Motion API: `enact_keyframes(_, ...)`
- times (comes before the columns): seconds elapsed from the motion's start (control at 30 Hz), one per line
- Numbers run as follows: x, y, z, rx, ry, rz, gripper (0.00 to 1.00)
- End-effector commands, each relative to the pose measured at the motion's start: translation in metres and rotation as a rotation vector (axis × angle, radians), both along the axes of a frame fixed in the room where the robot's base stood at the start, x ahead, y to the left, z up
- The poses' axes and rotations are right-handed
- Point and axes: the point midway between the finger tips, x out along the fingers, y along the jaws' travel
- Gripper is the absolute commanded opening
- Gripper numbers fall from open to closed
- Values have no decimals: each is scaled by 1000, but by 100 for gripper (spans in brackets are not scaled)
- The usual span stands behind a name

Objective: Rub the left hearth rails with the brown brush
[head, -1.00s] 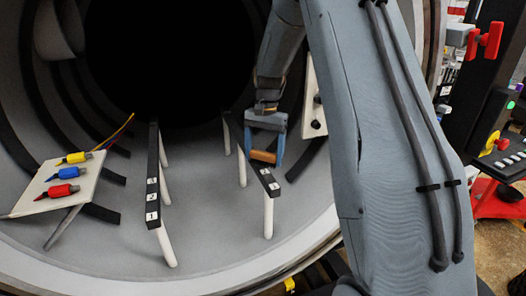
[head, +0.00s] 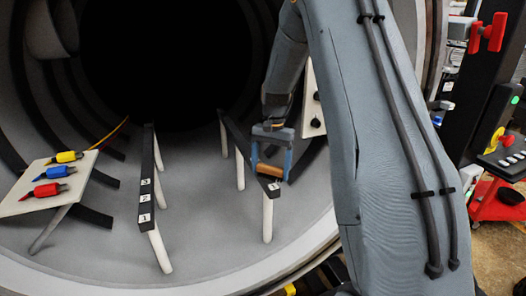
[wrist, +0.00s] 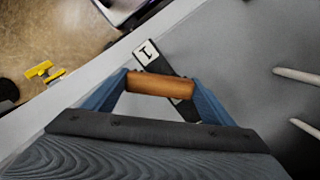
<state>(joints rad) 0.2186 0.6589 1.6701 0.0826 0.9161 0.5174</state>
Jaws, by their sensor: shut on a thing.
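The brown brush (head: 270,170) is held crosswise between the two fingers of my gripper (head: 271,165), which is shut on it. It also shows in the wrist view (wrist: 160,84). The brush is over the near end of the right hearth rail (head: 235,138); I cannot tell whether it touches. The rail's near end with a "1" label shows in the wrist view (wrist: 148,52). The left hearth rail (head: 148,170) is dark, with white number labels near its front end, on white posts. It stands clear of my gripper, to its left.
A pale tilted panel (head: 25,202) at the left carries yellow, blue and red connectors. A white panel (head: 313,108) stands behind my gripper at the right. The round furnace wall (head: 235,275) curves around the rails. Open floor lies between the rails.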

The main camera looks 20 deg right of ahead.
Motion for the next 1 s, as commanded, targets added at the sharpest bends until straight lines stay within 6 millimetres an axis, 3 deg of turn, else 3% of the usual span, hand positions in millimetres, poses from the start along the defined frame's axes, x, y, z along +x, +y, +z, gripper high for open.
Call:
enact_keyframes(0.13,1,-10,-2,0,0,1,49)
enact_keyframes(0.6,-2,26,1,0,1,-8,49)
enact_keyframes(0.67,-2,25,5,0,1,-9,49)
enact_keyframes(0.73,-1,25,26,-1,-3,-9,49)
enact_keyframes(1.0,-2,25,48,0,0,-8,49)
